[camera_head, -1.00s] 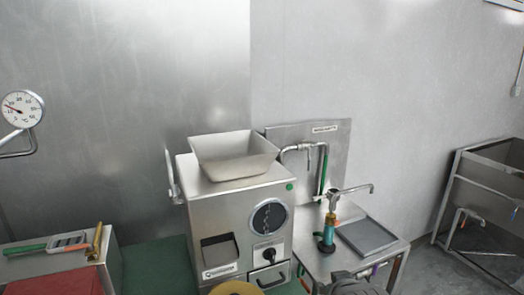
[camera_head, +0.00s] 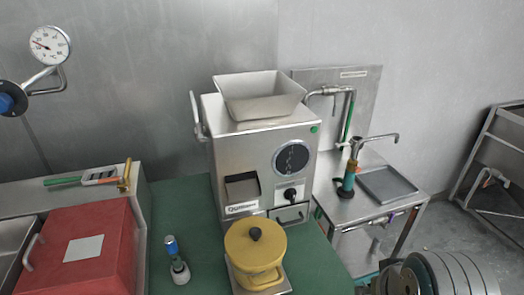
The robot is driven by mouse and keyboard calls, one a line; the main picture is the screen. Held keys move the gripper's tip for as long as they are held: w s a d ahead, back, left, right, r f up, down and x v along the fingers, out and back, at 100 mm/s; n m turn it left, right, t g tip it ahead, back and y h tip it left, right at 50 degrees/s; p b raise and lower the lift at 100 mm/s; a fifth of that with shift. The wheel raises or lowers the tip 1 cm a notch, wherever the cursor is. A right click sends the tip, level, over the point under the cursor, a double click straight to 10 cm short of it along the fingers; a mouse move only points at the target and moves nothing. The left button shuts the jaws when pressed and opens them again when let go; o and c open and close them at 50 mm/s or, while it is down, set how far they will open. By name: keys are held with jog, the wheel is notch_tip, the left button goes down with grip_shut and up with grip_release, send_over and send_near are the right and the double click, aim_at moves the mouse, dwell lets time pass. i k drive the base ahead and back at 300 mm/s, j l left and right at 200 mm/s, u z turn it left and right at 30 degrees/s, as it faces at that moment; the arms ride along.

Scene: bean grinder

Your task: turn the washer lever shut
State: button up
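The wash station (camera_head: 375,207) is a small metal table to the right of the grinder. My gripper is not in view.
The grinder (camera_head: 263,150) stands on a green counter. A yellow lidded pot (camera_head: 256,250), a blue-topped bottle (camera_head: 175,258) and a red box (camera_head: 85,250) are in front and left. Grey round discs (camera_head: 450,272) fill the bottom right. A tray (camera_head: 388,184) lies on the wash table.

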aim_at(199, 127)
jog(key=i+u, duration=0.1)
jog(key=u, duration=1.05)
